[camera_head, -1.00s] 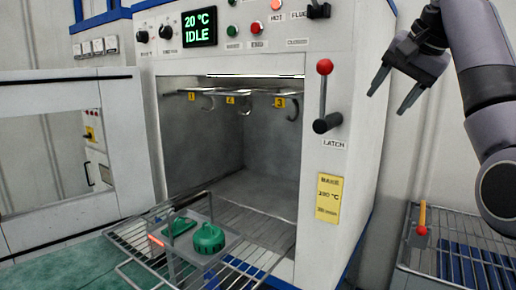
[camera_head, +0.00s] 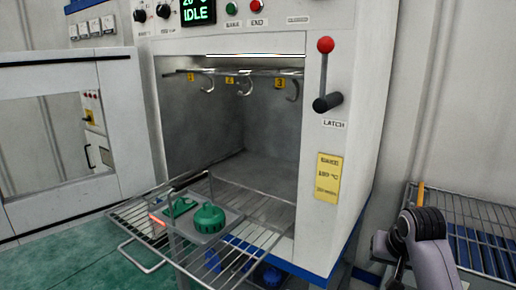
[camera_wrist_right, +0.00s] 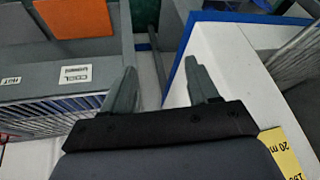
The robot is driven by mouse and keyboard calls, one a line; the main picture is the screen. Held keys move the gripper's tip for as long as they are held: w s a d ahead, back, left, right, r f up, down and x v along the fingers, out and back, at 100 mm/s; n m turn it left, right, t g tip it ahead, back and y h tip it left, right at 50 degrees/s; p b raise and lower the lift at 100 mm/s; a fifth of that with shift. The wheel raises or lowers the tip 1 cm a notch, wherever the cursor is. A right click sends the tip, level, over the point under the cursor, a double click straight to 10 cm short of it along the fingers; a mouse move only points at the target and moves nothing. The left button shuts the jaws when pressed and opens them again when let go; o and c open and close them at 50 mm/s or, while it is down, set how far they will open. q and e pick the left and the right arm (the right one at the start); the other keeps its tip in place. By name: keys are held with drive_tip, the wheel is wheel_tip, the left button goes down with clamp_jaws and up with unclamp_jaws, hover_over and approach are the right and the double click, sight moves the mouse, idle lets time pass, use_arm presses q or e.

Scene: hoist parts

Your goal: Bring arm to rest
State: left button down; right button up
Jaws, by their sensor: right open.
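My right gripper (camera_head: 393,268) is low at the right of the head view, in front of the right-hand wire rack and beside the oven's right side. Its arm link partly hides it there. In the right wrist view, the two grey fingers of this gripper (camera_wrist_right: 159,78) stand apart with nothing between them. My left gripper is not in the head view.
The white oven (camera_head: 345,150) stands open with hooks inside and a latch lever (camera_head: 325,75) at its right. A wire shelf (camera_head: 265,235) sticks out, bearing a grey tray (camera_head: 221,232) with green parts (camera_head: 208,218). Another wire rack (camera_head: 470,210) is at right.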

drive_tip(key=s+a+f+n+g, duration=0.1)
drive_tip(key=s+f+n, duration=0.1)
drive_tip(key=s+f, duration=0.5)
drive_tip(key=s+a+f+n, duration=0.1)
drive_tip(key=s+f, duration=0.4)
drive_tip(key=s, duration=0.5)
drive_tip(key=s+a+n, duration=0.3)
drive_tip(key=s, duration=1.3)
drive_tip(key=w+a+f+t+y, duration=0.2)
drive_tip(key=w+f+t, duration=0.4)
drive_tip(key=f, duration=0.3)
drive_tip(key=shift+w+a+y, duration=0.25)
drive_tip(key=shift+a+y, duration=0.05)
drive_tip(key=shift+a, duration=0.1)
drive_tip(key=shift+f, duration=0.1)
